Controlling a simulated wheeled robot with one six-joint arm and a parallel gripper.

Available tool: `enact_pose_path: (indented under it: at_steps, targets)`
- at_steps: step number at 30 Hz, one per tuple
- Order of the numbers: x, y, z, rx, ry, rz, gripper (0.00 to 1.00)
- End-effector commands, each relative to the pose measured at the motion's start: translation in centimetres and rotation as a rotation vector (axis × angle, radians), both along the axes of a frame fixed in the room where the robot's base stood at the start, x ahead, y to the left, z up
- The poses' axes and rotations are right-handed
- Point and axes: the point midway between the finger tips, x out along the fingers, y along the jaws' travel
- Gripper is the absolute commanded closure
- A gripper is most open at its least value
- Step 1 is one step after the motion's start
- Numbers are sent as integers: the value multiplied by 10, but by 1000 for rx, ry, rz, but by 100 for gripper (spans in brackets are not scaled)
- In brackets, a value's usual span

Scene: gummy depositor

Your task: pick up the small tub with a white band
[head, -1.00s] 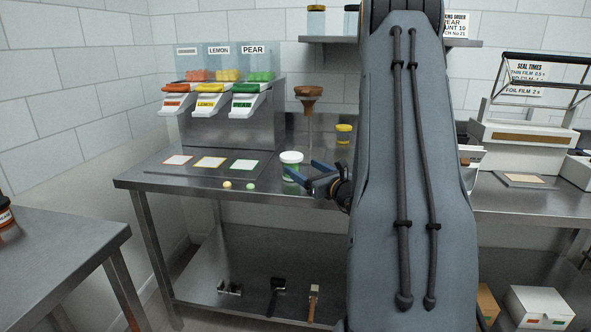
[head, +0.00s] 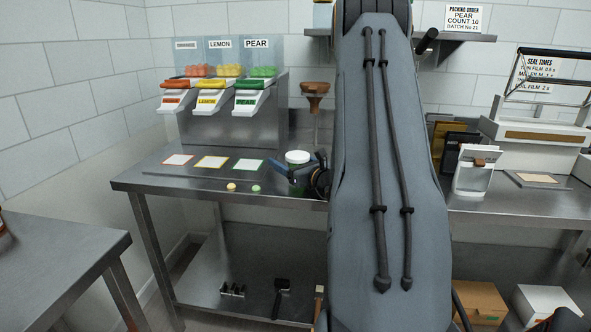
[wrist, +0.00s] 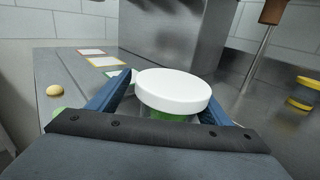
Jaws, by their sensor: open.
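The small tub (head: 297,157) has a white lid and a green-looking body, and stands upright on the steel table. In the wrist view its white lid (wrist: 174,88) fills the middle, with a little green (wrist: 170,115) below the rim; a white band on its side cannot be made out. My gripper (wrist: 172,92) is open, with one blue finger on each side of the tub. I cannot tell whether either finger touches it. In the head view my gripper (head: 304,174) overlaps the tub's lower part and hides it.
A yellow-lidded tub (wrist: 303,93) stands to the right in the wrist view. Coloured-edged cards (head: 211,162) and two gummies (head: 231,187) lie left of the tub.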

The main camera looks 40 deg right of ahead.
Motion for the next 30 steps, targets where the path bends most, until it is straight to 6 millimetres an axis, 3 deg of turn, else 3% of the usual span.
enact_pose_path:
  at_steps: [5, 15, 18, 30]
  targets:
    - [-10, -17, 0, 0, 0, -26, 29]
    - [-13, -22, 0, 0, 0, -34, 87]
    - [-13, -21, 0, 1, 0, -33, 100]
    - [-12, -20, 5, 0, -1, -31, 100]
